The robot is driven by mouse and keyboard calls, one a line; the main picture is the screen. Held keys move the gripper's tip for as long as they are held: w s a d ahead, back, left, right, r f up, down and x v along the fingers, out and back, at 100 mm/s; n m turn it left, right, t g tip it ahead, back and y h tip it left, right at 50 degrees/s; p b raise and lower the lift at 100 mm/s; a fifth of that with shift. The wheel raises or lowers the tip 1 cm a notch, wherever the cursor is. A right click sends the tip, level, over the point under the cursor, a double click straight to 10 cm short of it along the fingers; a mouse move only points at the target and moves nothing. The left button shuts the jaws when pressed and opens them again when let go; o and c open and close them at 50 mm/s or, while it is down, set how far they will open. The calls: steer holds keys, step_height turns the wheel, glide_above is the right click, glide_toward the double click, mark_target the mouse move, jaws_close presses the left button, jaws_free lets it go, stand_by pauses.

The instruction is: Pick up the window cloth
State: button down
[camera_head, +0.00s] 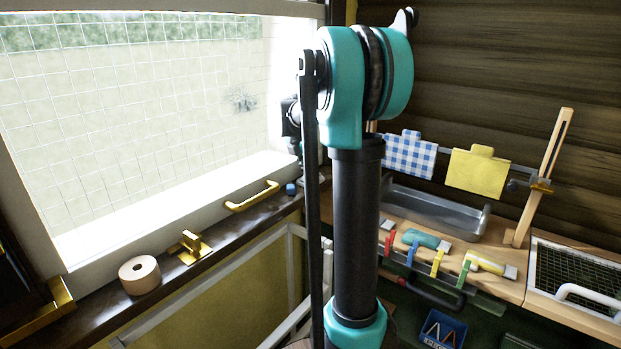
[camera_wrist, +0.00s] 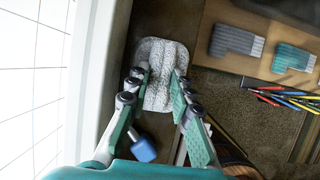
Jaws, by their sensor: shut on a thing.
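A pale grey, textured cloth (camera_wrist: 160,52), which looks like the window cloth, lies between the fingers of my gripper (camera_wrist: 161,78) in the wrist view. The two fingers close on its left and right sides, and part of it extends beyond the tips. Whether it is lifted off the surface under it is hard to tell. In the head view my arm stands in front of the window's right end and hides most of the gripper and the cloth.
A blue knob (camera_wrist: 143,149) is close to the left finger; it also shows on the sill (camera_head: 291,188). The window (camera_head: 140,120) borders the left side. A tape roll (camera_head: 140,274), brass latch (camera_head: 190,246) and brass handle (camera_head: 252,196) line the sill. A metal tray (camera_head: 432,211) stands right.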

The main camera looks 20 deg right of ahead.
mark_target(309, 173)
steer(key=shift+r, duration=0.1)
step_height(309, 173, up, 20)
stand_by(0.5)
